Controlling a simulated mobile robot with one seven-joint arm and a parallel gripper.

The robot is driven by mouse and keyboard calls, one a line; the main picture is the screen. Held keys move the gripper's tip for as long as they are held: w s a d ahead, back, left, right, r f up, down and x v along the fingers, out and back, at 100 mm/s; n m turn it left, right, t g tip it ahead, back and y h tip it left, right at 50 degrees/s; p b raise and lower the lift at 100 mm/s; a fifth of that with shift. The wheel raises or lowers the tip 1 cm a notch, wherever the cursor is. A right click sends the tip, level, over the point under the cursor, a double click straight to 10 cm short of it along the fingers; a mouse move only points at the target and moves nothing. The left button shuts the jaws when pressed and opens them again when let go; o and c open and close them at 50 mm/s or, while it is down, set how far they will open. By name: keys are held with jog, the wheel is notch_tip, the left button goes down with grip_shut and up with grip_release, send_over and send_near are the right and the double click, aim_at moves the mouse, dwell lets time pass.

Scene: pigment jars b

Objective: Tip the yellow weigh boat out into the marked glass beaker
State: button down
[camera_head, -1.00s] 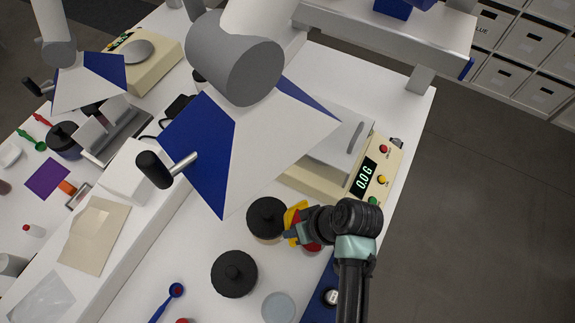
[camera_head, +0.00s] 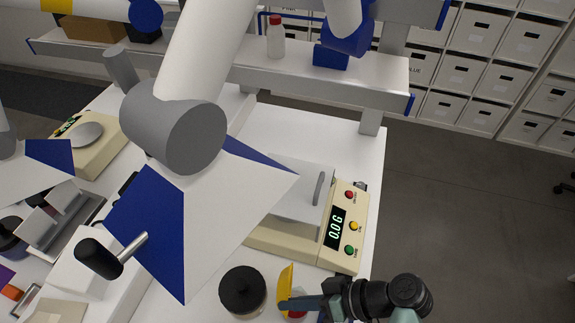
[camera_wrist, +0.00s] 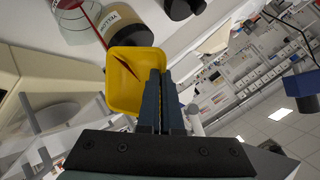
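The yellow weigh boat (camera_head: 286,283) is beside a black-lidded jar (camera_head: 242,290) in the head view. My gripper (camera_head: 300,304) is shut on its edge. In the wrist view the boat (camera_wrist: 124,98) is tilted and sits at the tips of my gripper (camera_wrist: 162,76). A dark red-edged streak crosses its inside; I cannot tell whether it holds powder. A clear glass vessel (camera_wrist: 68,22) with a red line, apparently the beaker, shows at the wrist view's upper left, apart from the boat. I cannot make out the beaker in the head view.
A jar labelled yellow (camera_wrist: 125,30) is close beside the boat in the wrist view. A beige balance (camera_head: 285,243) reading 0.0 stands behind, with a large white-and-blue hood (camera_head: 215,215) overhead. A raised shelf (camera_head: 300,80) crosses the back.

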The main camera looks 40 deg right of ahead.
jog(key=shift+s+d+f+t+y+b, duration=0.2)
jog(key=shift+s+d+t+y+b, duration=0.5)
jog(key=shift+b, duration=0.7)
